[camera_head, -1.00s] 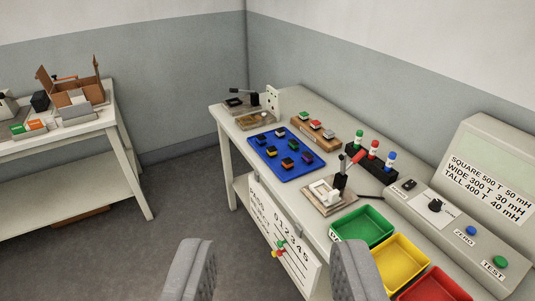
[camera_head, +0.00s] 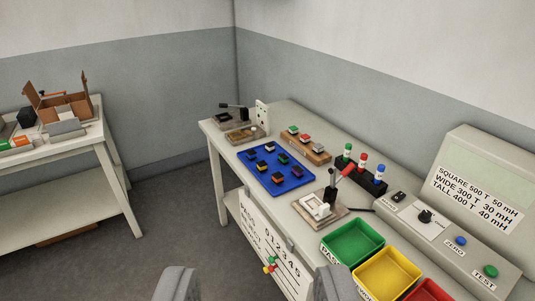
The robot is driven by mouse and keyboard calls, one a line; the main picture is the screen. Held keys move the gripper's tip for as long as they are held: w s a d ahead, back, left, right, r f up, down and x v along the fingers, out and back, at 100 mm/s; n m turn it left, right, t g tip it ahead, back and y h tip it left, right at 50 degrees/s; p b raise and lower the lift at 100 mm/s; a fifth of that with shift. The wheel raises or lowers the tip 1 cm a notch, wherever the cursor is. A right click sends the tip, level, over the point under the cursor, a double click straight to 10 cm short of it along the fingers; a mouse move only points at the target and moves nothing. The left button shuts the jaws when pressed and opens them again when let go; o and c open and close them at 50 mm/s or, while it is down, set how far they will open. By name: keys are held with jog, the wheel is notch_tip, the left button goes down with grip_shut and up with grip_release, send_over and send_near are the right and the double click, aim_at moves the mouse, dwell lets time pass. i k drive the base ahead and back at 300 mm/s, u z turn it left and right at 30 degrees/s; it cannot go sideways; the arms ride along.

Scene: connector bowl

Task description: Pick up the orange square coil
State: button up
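A blue mat (camera_head: 254,178) lies on the bench and holds several small dark coils with coloured windings. A coil that looks orange-red (camera_head: 278,179) sits near the mat's front edge; at this size I cannot be sure of its exact colour or shape. A yellowish coil (camera_head: 265,167) sits just behind it, and a purple one (camera_head: 299,171) to its right. My gripper (camera_head: 255,285) shows as two grey fingers at the bottom edge, wide apart with nothing between them. It is well short of the mat.
Green (camera_head: 352,243), yellow (camera_head: 388,272) and red bins stand at the bench's front right. A white-topped fixture (camera_head: 318,209) with a red-handled lever stands between mat and bins. A wooden block (camera_head: 307,150) with coils is behind the mat. A tester (camera_head: 470,205) stands right; another table (camera_head: 70,150) left.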

aim_at(276, 176)
jog(key=z, duration=0.1)
jog(key=k, duration=0.45)
jog(key=u, duration=0.8)
jog(key=i, duration=2.35)
jog(key=z, duration=0.95)
